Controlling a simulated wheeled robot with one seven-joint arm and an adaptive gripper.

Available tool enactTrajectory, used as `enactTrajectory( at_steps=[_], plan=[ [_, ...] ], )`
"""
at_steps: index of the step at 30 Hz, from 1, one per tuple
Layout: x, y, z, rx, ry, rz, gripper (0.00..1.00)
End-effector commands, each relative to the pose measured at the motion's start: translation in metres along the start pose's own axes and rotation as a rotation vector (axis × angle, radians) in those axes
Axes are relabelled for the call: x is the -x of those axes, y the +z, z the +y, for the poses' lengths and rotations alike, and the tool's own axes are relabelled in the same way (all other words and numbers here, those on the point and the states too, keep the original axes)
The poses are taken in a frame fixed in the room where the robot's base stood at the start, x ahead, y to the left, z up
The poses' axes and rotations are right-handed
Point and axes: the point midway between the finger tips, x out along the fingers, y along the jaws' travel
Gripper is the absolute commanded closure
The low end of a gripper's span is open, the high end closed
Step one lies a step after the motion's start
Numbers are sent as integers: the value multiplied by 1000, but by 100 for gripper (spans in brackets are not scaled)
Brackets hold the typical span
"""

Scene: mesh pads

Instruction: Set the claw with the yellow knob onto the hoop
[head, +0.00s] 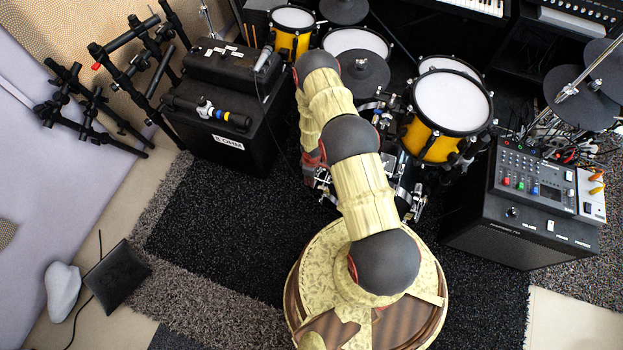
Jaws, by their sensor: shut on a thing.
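I cannot make out the claw with the yellow knob in the head view. The hoop meant for it cannot be told for sure; a chrome-lugged drum (405,185) low in the kit is partly hidden behind my arm. My arm rises from my round base, bends at the upper elbow and comes down behind its own links. Its far end shows only as a reddish patch near the kit's left front. My gripper's fingers and anything between them are hidden there.
A yellow drum (440,140) and cymbals stand behind and right of my arm. A black amplifier (225,130) is at left, another (515,235) with a mixer (535,180) at right. A black rack (130,60) stands upper left. Dark carpet (215,220) is clear at left front.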

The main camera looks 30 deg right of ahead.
Motion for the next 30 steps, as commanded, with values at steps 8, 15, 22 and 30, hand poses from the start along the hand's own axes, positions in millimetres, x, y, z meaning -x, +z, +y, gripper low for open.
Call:
enactTrajectory(
  at_steps=[8,15,22,30],
  plan=[
    [2,6,-6,1,-9,70,100],
    [10,13,-8,-2,-12,234,100],
    [12,13,-10,3,-13,289,100],
    [12,14,-11,4,-15,288,73]
  ],
)
